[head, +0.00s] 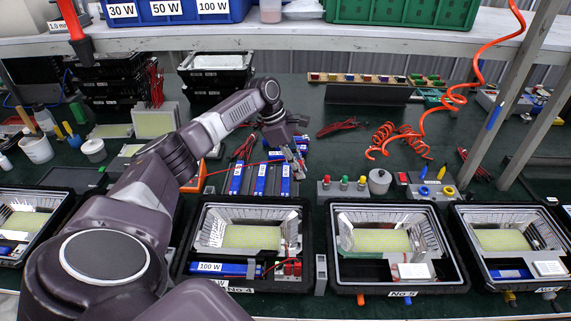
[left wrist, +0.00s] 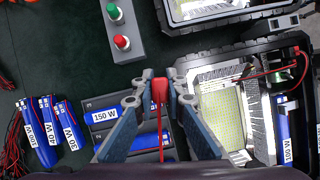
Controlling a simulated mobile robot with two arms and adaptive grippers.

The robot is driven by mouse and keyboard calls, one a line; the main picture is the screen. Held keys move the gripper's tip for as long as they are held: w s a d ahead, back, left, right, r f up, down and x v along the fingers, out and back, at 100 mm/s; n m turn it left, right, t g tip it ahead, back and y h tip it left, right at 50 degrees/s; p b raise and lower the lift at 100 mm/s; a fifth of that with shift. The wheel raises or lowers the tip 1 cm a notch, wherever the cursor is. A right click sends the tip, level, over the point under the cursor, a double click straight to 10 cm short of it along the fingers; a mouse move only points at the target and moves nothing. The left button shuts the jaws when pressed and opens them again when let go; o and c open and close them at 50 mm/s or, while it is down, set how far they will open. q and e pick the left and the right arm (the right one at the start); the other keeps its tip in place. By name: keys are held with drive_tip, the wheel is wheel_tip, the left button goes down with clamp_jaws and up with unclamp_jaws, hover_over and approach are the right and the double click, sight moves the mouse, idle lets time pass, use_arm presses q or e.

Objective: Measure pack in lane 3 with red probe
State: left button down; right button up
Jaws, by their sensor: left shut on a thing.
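My left gripper (head: 287,148) is above the far end of a rack of three blue packs, the rightmost of them (head: 284,180) nearest to it. In the left wrist view my left gripper (left wrist: 160,85) is shut on a red piece (left wrist: 160,91), which looks like the red probe; a red lead runs back from it. Its tip is hidden. A pack labelled 150 W (left wrist: 104,117) lies in the black rack beside the fingers, with other packs partly hidden behind them. I cannot tell whether the probe touches a pack. My right gripper is not in view.
A floodlight housing (head: 205,262) stands in front of the rack, with more housings to its right. A button box (head: 344,189) stands right of the rack. Loose packs labelled 100 W, 40 W and 30 W (left wrist: 67,128) lie beyond it. An orange coiled hose (head: 455,98) hangs at right.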

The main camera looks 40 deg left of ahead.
use_arm(q)
drive_tip(key=a, duration=0.1)
drive_tip(key=a+f+n, duration=0.1)
drive_tip(key=a, duration=0.1)
drive_tip(key=s+a+f+n, duration=0.1)
drive_tip(key=shift+a+t, duration=0.25)
drive_tip(key=shift+t, duration=0.15)
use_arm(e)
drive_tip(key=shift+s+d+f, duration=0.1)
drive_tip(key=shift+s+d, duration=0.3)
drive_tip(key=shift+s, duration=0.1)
use_arm(q)
drive_tip(key=shift+r, duration=0.1)
wheel_tip(320, 180, down, 5)
drive_tip(key=shift+r, duration=0.15)
drive_tip(key=shift+f, duration=0.65)
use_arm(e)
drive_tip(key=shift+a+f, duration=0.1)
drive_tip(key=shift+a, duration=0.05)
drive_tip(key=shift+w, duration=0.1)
